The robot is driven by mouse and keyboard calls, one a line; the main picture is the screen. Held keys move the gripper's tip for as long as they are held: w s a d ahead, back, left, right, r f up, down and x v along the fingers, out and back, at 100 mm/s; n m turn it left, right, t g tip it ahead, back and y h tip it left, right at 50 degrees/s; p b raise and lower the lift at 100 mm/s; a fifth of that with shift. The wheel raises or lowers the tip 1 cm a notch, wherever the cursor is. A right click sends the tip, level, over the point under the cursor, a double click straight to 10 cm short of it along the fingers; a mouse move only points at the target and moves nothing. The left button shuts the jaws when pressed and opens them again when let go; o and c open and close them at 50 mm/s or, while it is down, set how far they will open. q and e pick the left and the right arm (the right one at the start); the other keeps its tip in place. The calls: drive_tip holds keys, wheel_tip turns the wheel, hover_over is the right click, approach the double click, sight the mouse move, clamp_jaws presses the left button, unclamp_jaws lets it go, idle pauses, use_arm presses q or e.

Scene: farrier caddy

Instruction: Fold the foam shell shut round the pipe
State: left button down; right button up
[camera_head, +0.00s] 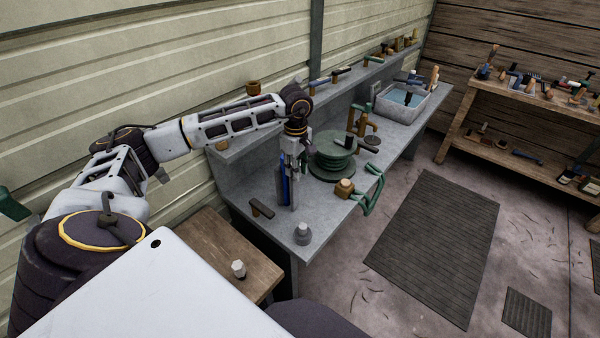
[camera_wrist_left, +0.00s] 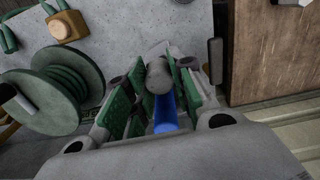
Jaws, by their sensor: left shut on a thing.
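My left gripper (camera_head: 290,188) points down over the grey bench, beside the green hose reel. It is shut on a slim blue piece (camera_head: 283,190), which shows between the green finger pads in the left wrist view (camera_wrist_left: 165,112). A grey rounded cylinder (camera_wrist_left: 158,75) lies just beyond the blue piece, between the fingertips. I cannot tell which of these is the foam shell or the pipe, nor whether the shell is open or folded. The fingers hide much of both. My right gripper is not in view.
The grey bench (camera_head: 325,225) holds a green reel (camera_head: 333,157), a dark-handled tool (camera_head: 262,209), a grey knob-like piece (camera_head: 302,235) and a water basin (camera_head: 402,102). A wooden table (camera_head: 215,245) stands at its near end. The floor mat (camera_head: 435,245) is clear.

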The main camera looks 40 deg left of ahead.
use_arm(q)
drive_tip(key=shift+s+a+m+b, duration=0.25)
drive_tip(key=shift+a+m+b, duration=0.3)
drive_tip(key=shift+m, duration=0.45)
drive_tip(key=shift+a+m+b, duration=0.1)
drive_tip(key=shift+m+b, duration=0.25)
drive_tip(key=shift+m, duration=0.05)
drive_tip(key=shift+s+a+m, duration=0.1)
drive_tip(key=shift+m, duration=0.2)
drive_tip(key=c, duration=1.2)
unclamp_jaws()
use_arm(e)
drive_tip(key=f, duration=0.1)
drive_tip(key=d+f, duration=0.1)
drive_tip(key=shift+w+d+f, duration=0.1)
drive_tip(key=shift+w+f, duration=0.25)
use_arm(q)
drive_tip(key=shift+r, duration=0.1)
wheel_tip(320, 180, up, 12)
